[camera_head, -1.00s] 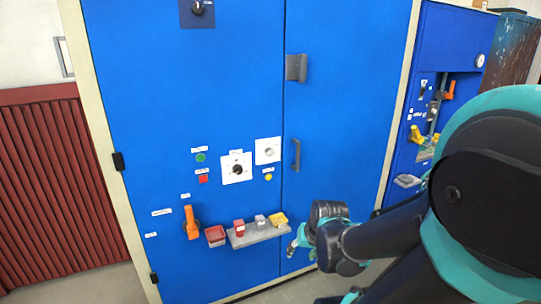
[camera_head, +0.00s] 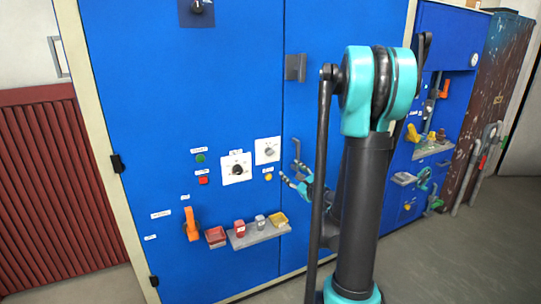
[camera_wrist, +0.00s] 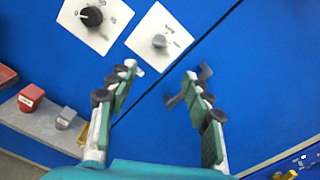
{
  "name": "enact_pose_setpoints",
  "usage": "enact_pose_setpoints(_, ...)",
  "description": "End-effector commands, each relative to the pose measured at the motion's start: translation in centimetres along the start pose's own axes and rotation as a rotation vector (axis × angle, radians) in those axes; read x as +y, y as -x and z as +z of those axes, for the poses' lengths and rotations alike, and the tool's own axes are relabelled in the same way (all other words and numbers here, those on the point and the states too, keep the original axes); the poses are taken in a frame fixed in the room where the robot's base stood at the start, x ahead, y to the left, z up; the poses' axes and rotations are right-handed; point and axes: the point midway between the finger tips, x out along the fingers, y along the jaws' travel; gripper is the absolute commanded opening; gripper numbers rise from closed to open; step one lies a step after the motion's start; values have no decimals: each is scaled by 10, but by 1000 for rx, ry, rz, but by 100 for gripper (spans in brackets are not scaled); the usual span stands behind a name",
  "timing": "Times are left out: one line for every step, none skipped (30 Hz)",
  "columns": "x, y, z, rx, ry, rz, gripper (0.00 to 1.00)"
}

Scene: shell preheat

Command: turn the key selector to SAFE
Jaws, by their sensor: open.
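The blue cabinet door carries two white square plates. The upper right plate has a small silver knob, likely the key selector (camera_head: 270,151). In the wrist view the key selector (camera_wrist: 160,41) sits beyond my fingertips, with small print around it too blurred to read. The lower left plate has a black rotary knob (camera_head: 237,170), seen also at the top left of the wrist view (camera_wrist: 92,16). My gripper (camera_head: 292,168) is open and empty, right of and slightly below the key selector and apart from it. Its fingers spread wide in the wrist view (camera_wrist: 165,72).
A green button (camera_head: 200,158), a red button (camera_head: 203,180) and a yellow button (camera_head: 268,177) sit near the plates. An orange handle (camera_head: 191,223) and a grey shelf (camera_head: 255,236) with small boxes are below. A door handle is close to my gripper.

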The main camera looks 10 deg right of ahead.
Motion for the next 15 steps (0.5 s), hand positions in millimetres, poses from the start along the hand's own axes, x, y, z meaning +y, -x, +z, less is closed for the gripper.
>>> enact_pose_setpoints(1,-5,0,-2,0,2,50)
enact_pose_setpoints(1,-8,1,-2,1,3,50)
enact_pose_setpoints(1,-14,1,-1,1,3,50)
enact_pose_setpoints(1,-19,1,-1,2,4,50)
enact_pose_setpoints(2,-24,1,-2,2,5,50)
enact_pose_setpoints(2,-32,1,-2,3,5,50)
enact_pose_setpoints(2,-38,1,-2,3,5,50)
enact_pose_setpoints(2,-44,1,-2,3,5,50)
enact_pose_setpoints(2,-52,1,-2,3,6,50)
enact_pose_setpoints(2,-58,1,-2,4,6,50)
enact_pose_setpoints(2,-64,1,-1,4,5,50)
enact_pose_setpoints(2,-72,1,-2,4,6,50)
enact_pose_setpoints(2,-78,1,-2,4,6,50)
enact_pose_setpoints(2,-84,1,-2,4,5,50)
enact_pose_setpoints(2,-92,1,-1,5,5,50)
